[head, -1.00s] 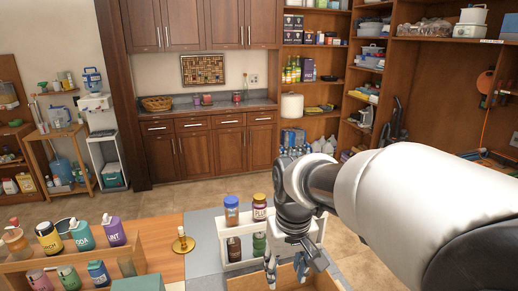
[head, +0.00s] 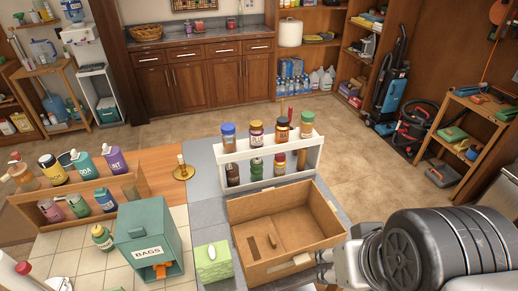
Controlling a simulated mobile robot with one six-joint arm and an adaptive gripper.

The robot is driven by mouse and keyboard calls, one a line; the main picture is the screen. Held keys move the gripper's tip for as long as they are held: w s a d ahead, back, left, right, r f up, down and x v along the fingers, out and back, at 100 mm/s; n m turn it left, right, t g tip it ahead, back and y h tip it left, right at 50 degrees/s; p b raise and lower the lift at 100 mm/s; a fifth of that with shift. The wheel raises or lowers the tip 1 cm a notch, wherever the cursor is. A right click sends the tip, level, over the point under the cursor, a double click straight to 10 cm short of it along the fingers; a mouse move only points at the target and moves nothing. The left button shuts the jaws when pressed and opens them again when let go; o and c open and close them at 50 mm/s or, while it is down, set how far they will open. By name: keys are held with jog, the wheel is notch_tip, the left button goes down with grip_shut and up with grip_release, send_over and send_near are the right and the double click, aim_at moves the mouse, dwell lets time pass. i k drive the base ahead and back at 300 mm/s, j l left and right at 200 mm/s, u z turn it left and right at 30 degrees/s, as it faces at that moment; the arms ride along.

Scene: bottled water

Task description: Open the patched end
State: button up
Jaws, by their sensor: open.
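A brown cardboard box (head: 243,212) sits on the grey counter at the lower middle of the head view. Its upper side shows a recessed panel with a dark slot and a small rectangular mark. A pale patch (head: 302,259) lies on its near edge, towards the right. My gripper (head: 322,266) is at the box's near right corner, close to the patch. It is open, but its fingertips are small and partly hidden by my arm. I cannot tell whether they touch the cardboard.
A white two-tier rack (head: 268,152) of bottles stands just behind the box. A green tissue box (head: 213,262) and a teal bags dispenser (head: 148,236) stand to its left. A wooden bottle rack (head: 125,190) is farther left. Open floor (head: 385,195) lies to the right.

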aim_at(324, 212)
jog(key=l+u, duration=0.15)
jog(key=u, duration=0.3)
jog(key=l+u, duration=0.2)
jog(key=u, duration=0.25)
jog(key=l+u, duration=0.1)
jog(key=l, duration=0.3)
jog(key=k+l+u, duration=0.1)
jog(key=l, duration=0.3)
jog(key=k+l+u, duration=0.1)
jog(key=l, duration=0.25)
jog(key=k+l+u, duration=0.1)
jog(key=l, duration=0.3)
jog(key=k+l+u, duration=0.15)
jog(key=l, duration=0.2)
jog(key=k+l+u, duration=0.1)
jog(key=l, duration=0.25)
jog(key=i+l+u, duration=0.2)
jog(key=l, duration=0.25)
